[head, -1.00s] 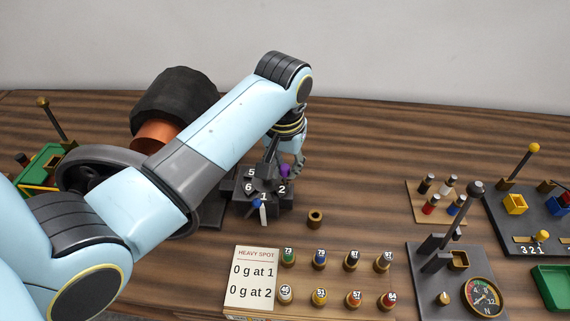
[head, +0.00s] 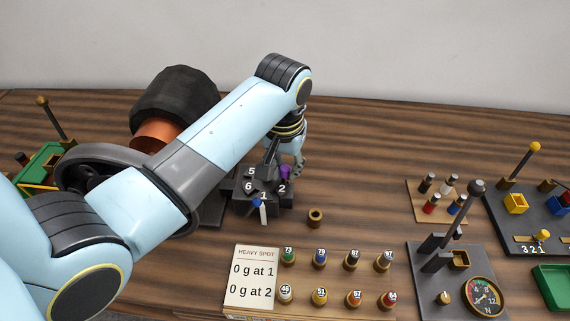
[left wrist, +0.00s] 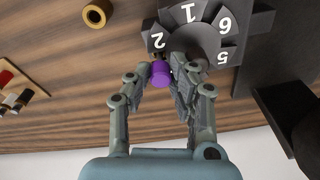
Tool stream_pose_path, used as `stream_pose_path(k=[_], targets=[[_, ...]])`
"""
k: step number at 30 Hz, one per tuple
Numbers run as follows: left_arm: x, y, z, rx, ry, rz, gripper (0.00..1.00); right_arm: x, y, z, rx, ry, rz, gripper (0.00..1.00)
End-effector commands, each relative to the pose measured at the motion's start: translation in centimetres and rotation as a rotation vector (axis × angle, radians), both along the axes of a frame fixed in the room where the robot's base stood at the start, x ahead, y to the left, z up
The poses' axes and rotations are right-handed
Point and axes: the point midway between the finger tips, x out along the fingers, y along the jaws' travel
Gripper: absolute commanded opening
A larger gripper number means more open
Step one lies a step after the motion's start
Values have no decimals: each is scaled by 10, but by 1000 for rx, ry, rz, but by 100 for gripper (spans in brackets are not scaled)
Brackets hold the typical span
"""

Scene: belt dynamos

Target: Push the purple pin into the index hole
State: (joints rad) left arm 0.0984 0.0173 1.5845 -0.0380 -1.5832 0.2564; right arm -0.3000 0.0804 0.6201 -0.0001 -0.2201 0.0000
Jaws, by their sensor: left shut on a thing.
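The purple pin (left wrist: 162,74) is between the fingers of my left gripper (left wrist: 165,88), beside the numbered index wheel (left wrist: 196,35). In the head view the purple pin (head: 285,172) shows at the right side of the wheel (head: 262,186), near the number 2. My left gripper (head: 285,165) is shut on the pin. The index hole itself is hidden, and I cannot tell how deep the pin sits. A blue-and-white pointer (head: 261,207) stands in front of the wheel. My right gripper is not in view.
A brass ring (head: 315,218) lies right of the wheel. A rack of numbered weights (head: 340,305) and a "HEAVY SPOT" card (head: 252,278) are in front. The table behind the ring is clear.

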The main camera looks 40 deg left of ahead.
Motion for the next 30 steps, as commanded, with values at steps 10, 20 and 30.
stream_pose_path(k=[10, 20, 30], targets=[[0, 0, -9, 0, 0, 0, 0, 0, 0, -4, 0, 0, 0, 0], [-1, 1, -10, 3, 1, 0, 47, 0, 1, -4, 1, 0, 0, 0], [0, 1, -8, 3, 1, 0, 47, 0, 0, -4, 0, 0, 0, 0]])
